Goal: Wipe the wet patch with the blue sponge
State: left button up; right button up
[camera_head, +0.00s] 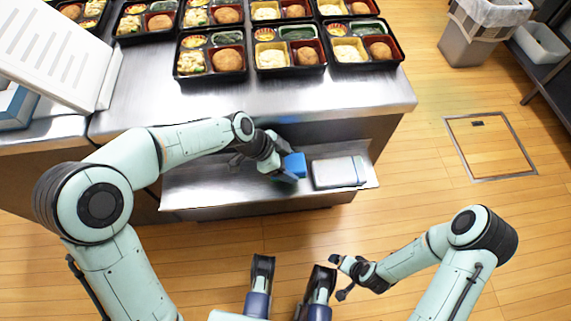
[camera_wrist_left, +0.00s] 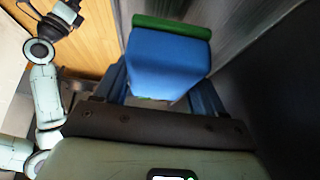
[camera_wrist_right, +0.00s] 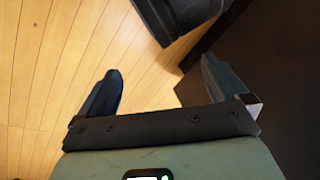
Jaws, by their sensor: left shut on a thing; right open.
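The blue sponge (camera_head: 294,164) is between the fingers of my left gripper (camera_head: 284,168), over the lower metal shelf (camera_head: 205,188). In the left wrist view the sponge (camera_wrist_left: 168,65) fills the gap between the fingers and has a green layer at its far end. My left gripper is shut on it. I cannot tell whether the sponge touches the shelf. I cannot make out the wet patch clearly; the shelf is shiny and partly behind my left arm. My right gripper (camera_head: 341,277) is open and empty above the wooden floor; its spread fingers show in the right wrist view (camera_wrist_right: 160,68).
A silver lidded box (camera_head: 338,173) sits on the shelf just right of the sponge. The metal counter (camera_head: 330,98) above holds several filled bento trays (camera_head: 210,75). A white slotted rack (camera_head: 62,55) stands at left. A bin (camera_head: 468,50) is at the back right.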

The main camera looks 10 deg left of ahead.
pick_arm(q)
jog(key=shift+r+p, duration=0.9)
jog(key=shift+r, duration=0.75)
pick_arm(e)
jog(key=shift+g+y, duration=0.3)
jog(key=shift+g, duration=0.2)
jog(key=s+a+r, duration=0.2)
jog(key=s, duration=0.1)
jog(key=shift+s+a+r, duration=0.2)
jog(key=shift+a, duration=0.1)
